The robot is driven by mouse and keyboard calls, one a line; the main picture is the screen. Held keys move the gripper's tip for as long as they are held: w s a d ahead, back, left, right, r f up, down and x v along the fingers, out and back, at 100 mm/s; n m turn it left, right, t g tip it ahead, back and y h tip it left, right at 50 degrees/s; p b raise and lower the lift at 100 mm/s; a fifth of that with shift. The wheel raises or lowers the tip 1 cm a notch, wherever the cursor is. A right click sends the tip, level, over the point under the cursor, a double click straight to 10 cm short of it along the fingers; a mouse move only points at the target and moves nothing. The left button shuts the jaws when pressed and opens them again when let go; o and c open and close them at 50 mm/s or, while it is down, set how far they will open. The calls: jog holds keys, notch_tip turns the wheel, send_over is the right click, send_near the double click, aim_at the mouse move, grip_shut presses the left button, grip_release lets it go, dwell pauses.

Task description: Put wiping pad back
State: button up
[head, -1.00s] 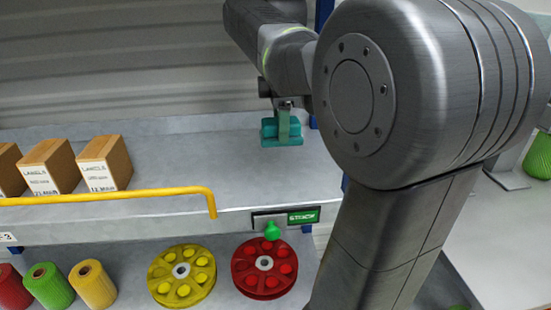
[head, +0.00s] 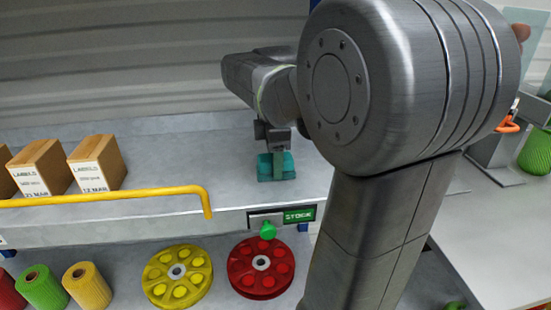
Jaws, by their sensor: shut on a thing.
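The wiping pad (head: 266,169) is a small teal block with an upright grip, at the right part of the grey upper shelf (head: 165,168) in the head view. My gripper (head: 277,150) is above it and shut on the pad's upright part. The pad is at or just above the shelf surface; I cannot tell whether it touches. My large arm link covers the area right of the pad.
Label boxes (head: 97,163) stand on the shelf's left part. A yellow rail (head: 120,197) runs along the front edge, ending left of a green STOCK sign (head: 299,215). Yellow (head: 177,277) and red (head: 261,267) reels lie below. The shelf between boxes and pad is clear.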

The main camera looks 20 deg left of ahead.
jog(key=o, duration=0.9)
jog(key=shift+o, duration=0.2)
notch_tip(320, 180, up, 12)
jog(key=p, duration=0.1)
notch_tip(320, 180, down, 12)
jog(key=shift+f+b, duration=0.2)
jog(key=shift+b, duration=0.3)
jog(key=shift+r, duration=2.65)
